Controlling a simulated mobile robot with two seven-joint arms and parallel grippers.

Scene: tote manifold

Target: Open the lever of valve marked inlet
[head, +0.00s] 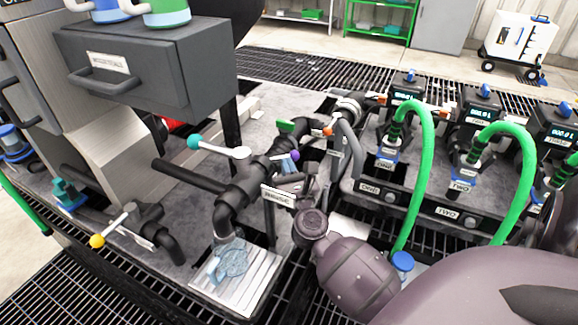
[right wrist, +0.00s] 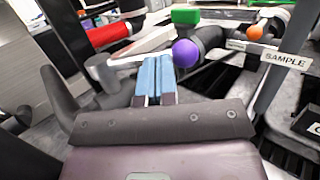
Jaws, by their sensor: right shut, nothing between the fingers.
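No label reading inlet is legible in either view. The manifold has ball-ended levers: a cyan one (head: 194,141) on a long white handle, a purple one (head: 295,155), an orange one (head: 328,131) and a yellow one (head: 97,240) at the lower left. My right gripper (head: 288,178) is by the purple lever, partly hidden in the head view. In the right wrist view its blue fingers (right wrist: 155,75) are shut and empty, just left of the purple ball (right wrist: 186,53), whose white handle runs left past the fingertips. Contact cannot be told. My left gripper is out of view.
A label (head: 277,195) hangs below the pipe. A SAMPLE label (right wrist: 285,60) is at right in the wrist view. A grey drawer box (head: 150,65) overhangs the left pipes. Green hoses (head: 425,160) and meters stand at right. A metal tray (head: 250,285) lies in front.

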